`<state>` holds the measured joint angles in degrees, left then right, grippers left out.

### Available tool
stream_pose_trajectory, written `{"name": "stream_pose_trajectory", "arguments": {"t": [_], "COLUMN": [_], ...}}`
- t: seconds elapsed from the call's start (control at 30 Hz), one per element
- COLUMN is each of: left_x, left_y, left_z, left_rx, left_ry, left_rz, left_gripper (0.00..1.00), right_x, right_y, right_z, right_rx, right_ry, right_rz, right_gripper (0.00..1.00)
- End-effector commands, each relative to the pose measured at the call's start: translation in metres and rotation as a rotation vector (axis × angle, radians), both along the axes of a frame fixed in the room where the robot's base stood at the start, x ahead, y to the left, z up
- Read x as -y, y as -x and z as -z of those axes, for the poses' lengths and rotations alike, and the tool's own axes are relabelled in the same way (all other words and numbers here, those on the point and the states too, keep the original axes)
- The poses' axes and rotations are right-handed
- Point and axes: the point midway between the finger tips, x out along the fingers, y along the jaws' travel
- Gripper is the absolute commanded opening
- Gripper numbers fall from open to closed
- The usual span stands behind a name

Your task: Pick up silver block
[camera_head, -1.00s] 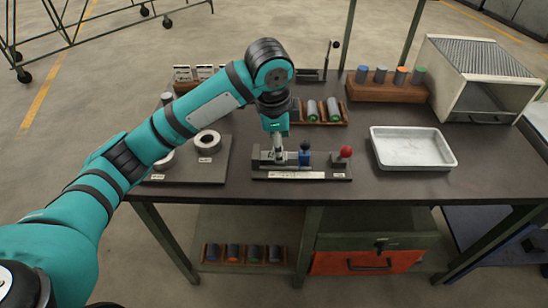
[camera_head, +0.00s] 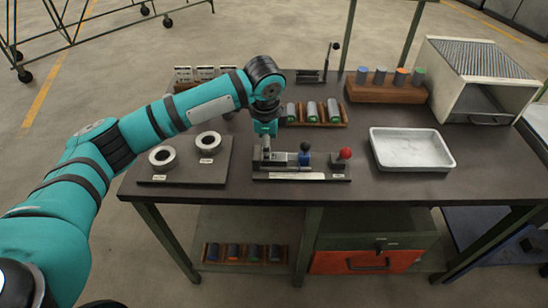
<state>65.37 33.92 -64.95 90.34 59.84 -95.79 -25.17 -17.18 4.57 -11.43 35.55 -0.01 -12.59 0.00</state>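My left gripper (camera_head: 265,143) comes down from above over the left end of a dark fixture (camera_head: 325,173) on the workbench. Its fingertips are small and partly hidden, so I cannot tell whether they are open or shut. A small silver-grey piece (camera_head: 281,159) shows in the fixture, just right of and below the gripper; I cannot tell whether it is the silver block. The fixture also carries a blue knob (camera_head: 305,147) and a red ball knob (camera_head: 345,153). My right gripper is not in view.
A plate with two metal rings (camera_head: 209,141) lies left of the fixture. A wooden rack (camera_head: 340,122) of silver cylinders stands behind it. A white tray (camera_head: 447,163) is to the right. A rack of coloured-top cylinders (camera_head: 385,93) and a box furnace (camera_head: 450,80) are farther back.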

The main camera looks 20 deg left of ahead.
Motion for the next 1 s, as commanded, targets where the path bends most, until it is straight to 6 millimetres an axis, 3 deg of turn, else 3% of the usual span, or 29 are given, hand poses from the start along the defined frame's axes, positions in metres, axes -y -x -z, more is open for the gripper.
{"name": "stream_pose_trajectory", "arguments": {"t": [0.17, 0.43, 0.73, 1.0], "left_x": [0.001, 0.001, 0.001, 0.001], "left_y": [-0.002, -0.01, -0.012, -0.012], "left_z": [0.011, 0.049, 0.055, 0.055], "left_rx": [-0.002, -0.002, 0.001, 0.001], "left_ry": [-0.001, -0.002, 0.0, 0.0], "left_rz": [0.002, 0.0, 0.001, 0.001], "left_gripper": [0.56, 0.56, 0.56, 0.23], "right_x": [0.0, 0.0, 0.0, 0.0], "right_y": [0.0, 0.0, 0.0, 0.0], "right_z": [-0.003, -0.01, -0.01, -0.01], "right_rx": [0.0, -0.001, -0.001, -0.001], "right_ry": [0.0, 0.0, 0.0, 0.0], "right_rz": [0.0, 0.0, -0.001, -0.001], "right_gripper": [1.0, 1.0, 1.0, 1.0]}}
